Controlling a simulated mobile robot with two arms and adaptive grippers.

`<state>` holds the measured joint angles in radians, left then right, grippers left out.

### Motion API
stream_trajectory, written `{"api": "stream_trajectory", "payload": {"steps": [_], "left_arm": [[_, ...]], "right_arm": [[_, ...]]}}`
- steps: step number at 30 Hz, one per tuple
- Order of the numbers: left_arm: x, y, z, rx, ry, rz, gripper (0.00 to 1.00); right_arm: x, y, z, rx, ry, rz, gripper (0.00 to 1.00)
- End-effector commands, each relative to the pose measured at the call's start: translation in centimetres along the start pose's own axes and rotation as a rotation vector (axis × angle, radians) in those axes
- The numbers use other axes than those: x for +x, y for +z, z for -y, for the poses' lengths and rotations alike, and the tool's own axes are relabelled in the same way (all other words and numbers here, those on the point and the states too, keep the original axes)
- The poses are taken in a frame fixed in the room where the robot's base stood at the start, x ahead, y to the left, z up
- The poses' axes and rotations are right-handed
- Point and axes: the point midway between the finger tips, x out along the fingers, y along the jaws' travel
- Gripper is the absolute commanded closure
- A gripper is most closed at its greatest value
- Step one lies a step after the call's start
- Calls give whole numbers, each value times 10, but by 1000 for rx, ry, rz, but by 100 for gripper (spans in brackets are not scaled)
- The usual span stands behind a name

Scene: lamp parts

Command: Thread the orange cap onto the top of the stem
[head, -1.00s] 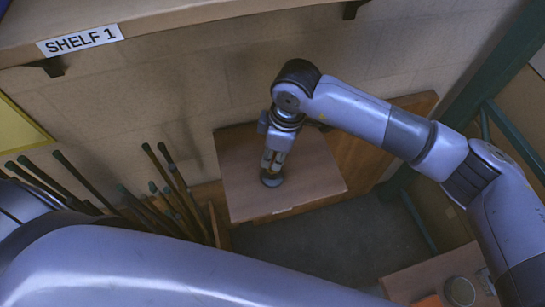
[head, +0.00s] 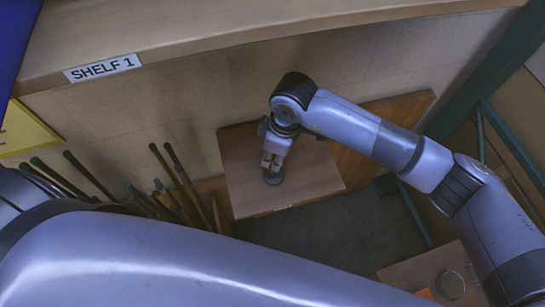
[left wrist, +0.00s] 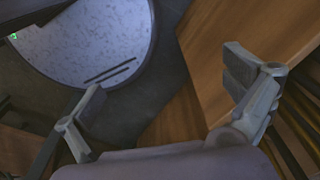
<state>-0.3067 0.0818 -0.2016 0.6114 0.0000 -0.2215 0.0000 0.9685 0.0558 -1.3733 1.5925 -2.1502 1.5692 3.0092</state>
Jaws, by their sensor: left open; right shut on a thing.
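My right gripper (head: 272,155) points down over the wooden table in the head view. It is shut on a small part that its fingers mostly hide. This is probably the orange cap, but I cannot make out its shape. The stem is hidden by the gripper, and I cannot tell whether cap and stem touch. My left gripper (left wrist: 165,95) is open and empty in the left wrist view, with wooden board beyond its right finger.
The wooden table (head: 320,170) is bare around the foot. A shelf labelled SHELF 1 (head: 200,38) overhangs at the back. Several thin rods (head: 175,185) stand left of the table. A round container (head: 450,285) sits on another wooden surface at the lower right. Green posts (head: 490,70) stand at the right.

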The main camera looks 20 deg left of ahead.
Motion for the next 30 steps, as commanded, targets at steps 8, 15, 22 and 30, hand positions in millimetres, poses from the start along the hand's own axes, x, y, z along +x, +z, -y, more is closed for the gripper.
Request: {"api": "stream_trajectory", "payload": {"steps": [8,15,22,30], "left_arm": [[-3,-23,7,-1,-8,-35,0],[-10,-9,0,-3,0,-16,0],[-10,-6,-4,-4,4,-9,0],[-10,-9,-3,-4,3,-13,0]], "right_arm": [[-8,-4,-4,14,17,-11,100],[-4,-5,-1,116,24,-14,100],[-5,-3,-2,232,45,-11,100],[-6,-2,-5,248,54,-9,100]]}}
